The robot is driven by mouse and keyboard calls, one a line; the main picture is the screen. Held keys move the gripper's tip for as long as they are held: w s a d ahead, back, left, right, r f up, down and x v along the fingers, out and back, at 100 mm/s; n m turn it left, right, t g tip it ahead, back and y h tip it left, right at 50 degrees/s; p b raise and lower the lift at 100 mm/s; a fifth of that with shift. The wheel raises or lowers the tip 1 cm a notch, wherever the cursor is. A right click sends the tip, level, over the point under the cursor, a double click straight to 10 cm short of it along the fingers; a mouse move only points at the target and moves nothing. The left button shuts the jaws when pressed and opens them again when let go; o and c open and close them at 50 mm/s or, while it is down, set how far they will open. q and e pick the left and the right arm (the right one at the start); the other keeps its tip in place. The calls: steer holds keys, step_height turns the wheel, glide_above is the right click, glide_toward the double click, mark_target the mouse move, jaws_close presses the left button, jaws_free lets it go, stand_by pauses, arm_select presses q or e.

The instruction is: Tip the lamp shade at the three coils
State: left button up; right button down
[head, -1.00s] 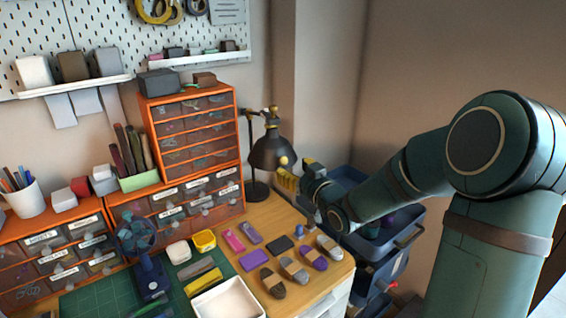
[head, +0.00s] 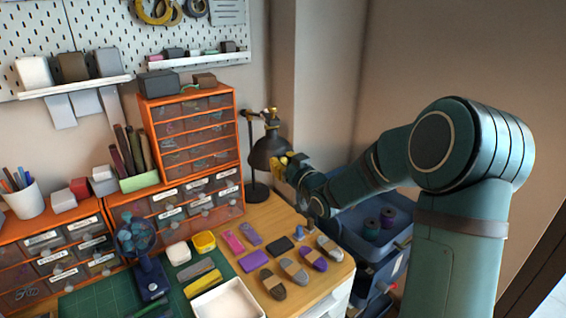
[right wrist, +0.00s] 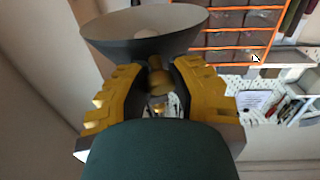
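The black desk lamp's shade (head: 265,150) hangs from its arm beside the orange drawers, opening downward. My right gripper (head: 285,165) is at the shade's right side in the head view. In the right wrist view its yellow fingers (right wrist: 157,78) stand apart, with a brass-coloured knob (right wrist: 158,88) between them and the shade (right wrist: 145,38) just beyond. Whether they touch it cannot be told. Banded cord coils lie on the table's right part: a dark one (head: 272,284), a grey one (head: 294,270) and a purple one (head: 313,259). Another greyish coil (head: 329,247) lies behind. My left gripper is out of view.
Orange drawer units (head: 192,130) stand left of the lamp. A blue cart (head: 350,230) with spools stands right of the table. A white tray (head: 228,300), a small fan (head: 140,255) and a green mat (head: 90,299) are at the front left.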

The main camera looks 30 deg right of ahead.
steer(key=shift+s+a+r+g+p, duration=0.1)
steer(key=shift+s+r+g+p, duration=0.2)
steer(key=shift+r+g+p, duration=0.75)
steer(key=shift+s+r+g+p, duration=0.15)
steer(key=shift+s+r+p, duration=0.15)
steer(key=shift+p, duration=1.45)
steer(key=g+p, duration=0.1)
steer(key=p, duration=0.1)
steer(key=r+g+p, duration=0.1)
steer(key=p, duration=0.2)
steer(key=shift+s+r+m+p, duration=0.25)
steer(key=shift+s+m+p, duration=0.1)
steer(key=shift+m, duration=0.05)
steer(key=c, duration=0.8)
jaws_free()
steer(key=shift+o, duration=0.2)
steer(key=shift+s, duration=0.15)
steer(key=v, duration=1.1)
steer(key=shift+s+r, duration=0.3)
